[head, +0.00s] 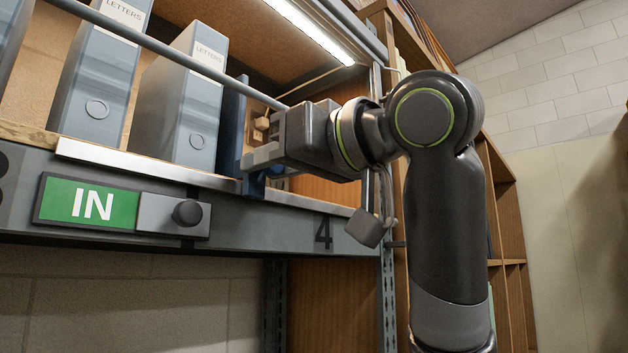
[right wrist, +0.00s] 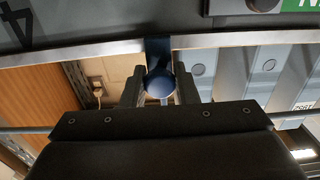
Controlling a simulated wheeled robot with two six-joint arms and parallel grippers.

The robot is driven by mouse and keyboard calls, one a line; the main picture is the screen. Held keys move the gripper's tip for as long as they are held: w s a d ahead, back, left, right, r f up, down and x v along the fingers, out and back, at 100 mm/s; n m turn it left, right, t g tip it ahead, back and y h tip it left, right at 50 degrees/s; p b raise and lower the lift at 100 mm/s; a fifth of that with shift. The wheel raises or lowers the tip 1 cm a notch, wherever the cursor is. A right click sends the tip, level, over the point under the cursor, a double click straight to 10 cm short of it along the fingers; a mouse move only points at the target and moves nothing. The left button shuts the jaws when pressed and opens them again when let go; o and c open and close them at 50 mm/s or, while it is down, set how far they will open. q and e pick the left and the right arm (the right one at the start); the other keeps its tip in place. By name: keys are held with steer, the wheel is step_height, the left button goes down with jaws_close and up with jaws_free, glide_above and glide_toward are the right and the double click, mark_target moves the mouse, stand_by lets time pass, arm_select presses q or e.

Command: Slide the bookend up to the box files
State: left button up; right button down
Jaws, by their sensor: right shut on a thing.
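The blue bookend (head: 231,128) stands upright on the shelf, just right of the grey-blue box files (head: 178,105) in the head view. In the right wrist view the bookend (right wrist: 158,52) shows with a round blue knob (right wrist: 160,84) between the fingertips. My right gripper (head: 258,156) is shut on the bookend at that knob, reaching in over the shelf's front edge. The box files (right wrist: 240,72) are to the right there. The gripper's finger hides part of the space between, so I cannot tell whether bookend and nearest file touch. My left gripper is out of view.
A metal rail (head: 170,52) crosses in front of the files. The shelf front (head: 255,222) carries a green IN sign (head: 95,204) with a black knob (head: 187,212). A metal post (head: 384,200) stands right of the bay.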

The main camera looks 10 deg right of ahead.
steer(key=shift+s+a+f, duration=0.1)
steer(key=shift+s+a, duration=0.2)
steer(key=shift+a, duration=0.15)
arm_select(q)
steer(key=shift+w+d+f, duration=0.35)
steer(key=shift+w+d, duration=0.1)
arm_select(e)
steer(key=shift+s+a, duration=0.1)
steer(key=shift+a, duration=0.05)
steer(key=c, duration=1.2)
jaws_free()
arm_select(q)
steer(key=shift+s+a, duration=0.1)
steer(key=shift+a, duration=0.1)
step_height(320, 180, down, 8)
steer(key=b, duration=0.8)
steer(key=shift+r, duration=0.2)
arm_select(e)
steer(key=v, duration=1.7)
steer(key=shift+s, duration=0.2)
